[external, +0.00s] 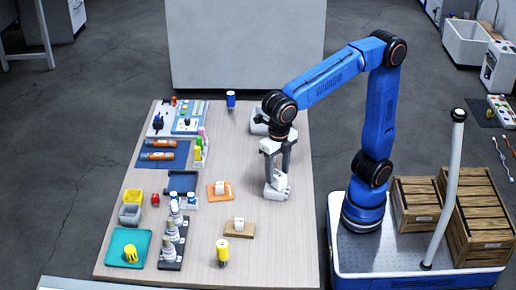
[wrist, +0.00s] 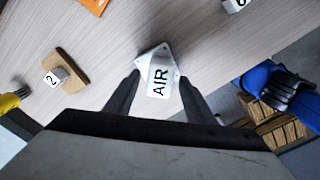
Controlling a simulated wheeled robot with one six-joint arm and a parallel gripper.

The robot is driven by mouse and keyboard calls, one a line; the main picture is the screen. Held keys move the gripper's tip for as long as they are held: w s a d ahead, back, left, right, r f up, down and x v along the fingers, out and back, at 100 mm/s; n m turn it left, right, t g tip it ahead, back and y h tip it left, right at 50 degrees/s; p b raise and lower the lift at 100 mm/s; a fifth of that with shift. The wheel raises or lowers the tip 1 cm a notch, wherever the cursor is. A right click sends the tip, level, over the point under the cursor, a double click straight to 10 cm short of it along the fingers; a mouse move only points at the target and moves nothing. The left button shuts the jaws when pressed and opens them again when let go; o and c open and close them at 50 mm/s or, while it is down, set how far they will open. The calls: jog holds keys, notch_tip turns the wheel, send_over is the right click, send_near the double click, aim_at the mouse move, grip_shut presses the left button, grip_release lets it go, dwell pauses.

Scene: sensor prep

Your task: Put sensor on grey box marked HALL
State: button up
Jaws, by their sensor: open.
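My gripper (external: 277,170) is open and points down over the right side of the table. A white block marked AIR (wrist: 158,80) lies between the two fingertips in the wrist view, on or against a white plate-like part (wrist: 152,52). In the external view this white piece (external: 277,189) is just below the fingers. I cannot tell whether the fingers touch it. A small grey box (external: 130,214) stands at the left of the table, beside a yellow box. I can read no HALL mark in either view, and cannot tell which thing is the sensor.
A wooden board (external: 239,231) and an orange board (external: 213,193) carry white cubes left of my gripper. A yellow-and-black cylinder (external: 223,252) stands at the front. Several bottles stand on a dark rack (external: 169,262). A teal tray (external: 141,240) is front left. The table's right front is clear.

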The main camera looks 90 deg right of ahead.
aim_at(278, 173)
notch_tip(278, 173, up, 10)
dwell(0.4)
jog(key=shift+d, duration=0.15)
jog(key=s+d+f+m+t, duration=0.1)
jog(key=s+d+f+m, duration=0.2)
jog(key=d+m, duration=0.45)
jog(key=s+d+f+m+t, duration=0.1)
jog(key=s+d+f+m, duration=0.3)
jog(key=d, duration=0.7)
jog(key=s+d+f+m+t, duration=0.2)
jog(key=s+d+f+m, duration=0.9)
jog(key=m, duration=0.4)
jog(key=shift+s+d+f+t, duration=0.4)
jog(key=shift+s+d, duration=0.15)
jog(key=shift+d, duration=0.5)
